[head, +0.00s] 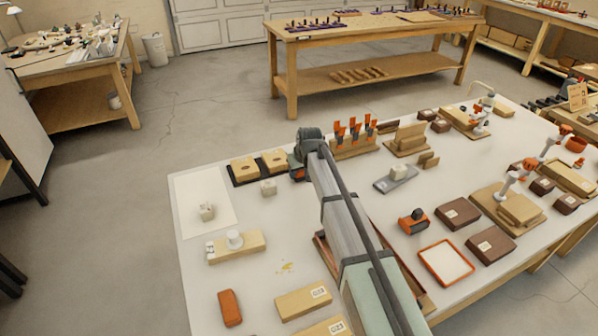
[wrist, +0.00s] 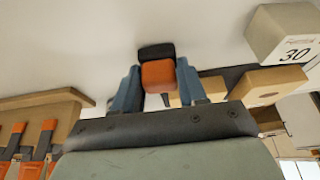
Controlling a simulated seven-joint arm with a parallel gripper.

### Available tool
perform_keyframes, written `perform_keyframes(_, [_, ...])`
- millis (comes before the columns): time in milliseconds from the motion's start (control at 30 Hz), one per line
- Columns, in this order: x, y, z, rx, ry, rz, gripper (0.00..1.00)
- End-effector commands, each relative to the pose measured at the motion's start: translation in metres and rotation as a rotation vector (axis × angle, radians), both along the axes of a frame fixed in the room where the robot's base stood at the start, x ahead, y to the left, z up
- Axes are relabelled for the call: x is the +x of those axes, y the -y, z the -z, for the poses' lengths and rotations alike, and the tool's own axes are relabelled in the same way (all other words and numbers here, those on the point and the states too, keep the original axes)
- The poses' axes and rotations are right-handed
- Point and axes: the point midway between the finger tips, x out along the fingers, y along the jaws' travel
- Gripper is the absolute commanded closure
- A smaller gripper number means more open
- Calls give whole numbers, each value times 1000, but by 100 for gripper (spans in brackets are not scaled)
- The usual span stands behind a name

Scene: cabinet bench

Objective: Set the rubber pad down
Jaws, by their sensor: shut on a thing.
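The rubber pad (wrist: 157,70) is a small block, orange with a dark face, between the blue fingers of my gripper (wrist: 158,84) in the wrist view. The fingers are shut on its two sides. In the head view my gripper (head: 298,170) is at the far part of the white bench, just right of the dark tray with wooden blocks. There the pad is mostly hidden by my arm. I cannot tell whether its underside touches the bench.
The dark tray (head: 233,180) with holed wooden blocks and a pale block marked 30 (wrist: 284,32) are close by. A wooden rack with orange clamps (head: 354,148) stands on the other side. A white sheet (head: 190,187) lies at the left; bare bench top shows around it.

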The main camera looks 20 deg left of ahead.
Motion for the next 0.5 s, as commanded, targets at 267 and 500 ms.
perform_keyframes(267, [0,0,3,0,0,0,45])
perform_keyframes(500, [0,0,3,0,0,0,33])
